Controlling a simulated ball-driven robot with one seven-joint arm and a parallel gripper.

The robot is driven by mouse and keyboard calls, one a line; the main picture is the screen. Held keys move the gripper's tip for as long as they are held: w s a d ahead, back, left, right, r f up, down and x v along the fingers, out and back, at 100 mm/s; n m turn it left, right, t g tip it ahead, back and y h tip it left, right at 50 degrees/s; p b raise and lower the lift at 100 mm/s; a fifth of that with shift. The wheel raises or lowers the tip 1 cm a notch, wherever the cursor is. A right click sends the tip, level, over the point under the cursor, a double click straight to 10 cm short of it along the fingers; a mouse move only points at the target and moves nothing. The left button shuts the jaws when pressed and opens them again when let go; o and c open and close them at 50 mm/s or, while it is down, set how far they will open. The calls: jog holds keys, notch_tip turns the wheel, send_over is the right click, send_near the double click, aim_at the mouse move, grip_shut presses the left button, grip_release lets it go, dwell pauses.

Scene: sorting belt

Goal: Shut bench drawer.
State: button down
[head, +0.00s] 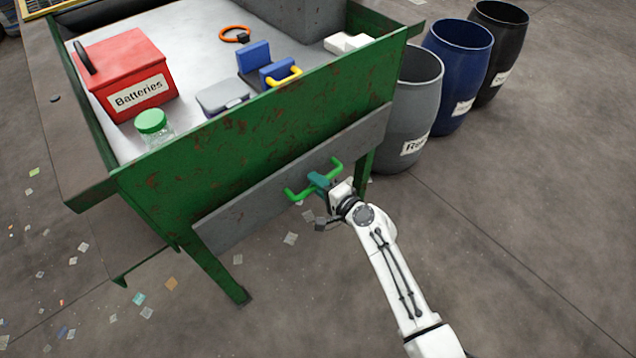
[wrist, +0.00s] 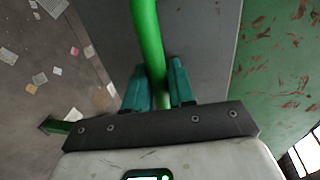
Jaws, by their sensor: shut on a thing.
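The bench drawer (head: 262,205) has a grey front under the green rusty side of the bench (head: 220,135). A bright green bar handle (head: 297,196) is fixed to the drawer front. My gripper (head: 318,181) has teal fingers and is shut on the handle near its middle. In the wrist view the green handle (wrist: 146,35) passes between the two teal fingers of my gripper (wrist: 160,85), with the grey drawer front (wrist: 195,40) behind. The drawer front appears close to the bench side; I cannot tell how far it stands out.
On the bench top are a red Batteries box (head: 125,75), a green-lidded jar (head: 152,125), blue blocks (head: 254,57) and an orange ring (head: 234,34). A grey barrel (head: 415,105), blue barrel (head: 458,65) and black barrel (head: 500,45) stand at right. Scraps litter the floor.

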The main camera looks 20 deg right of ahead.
aim_at(307, 173)
jog(key=x, duration=0.2)
jog(key=r+b+x, duration=0.1)
jog(key=x, duration=0.1)
jog(key=shift+w+f, duration=0.1)
jog(key=shift+w, duration=0.05)
jog(key=c, duration=1.1)
grip_release()
jog(key=shift+w, duration=0.15)
jog(key=v, duration=1.1)
jog(key=shift+f+p, duration=0.1)
jog(key=shift+p, duration=0.3)
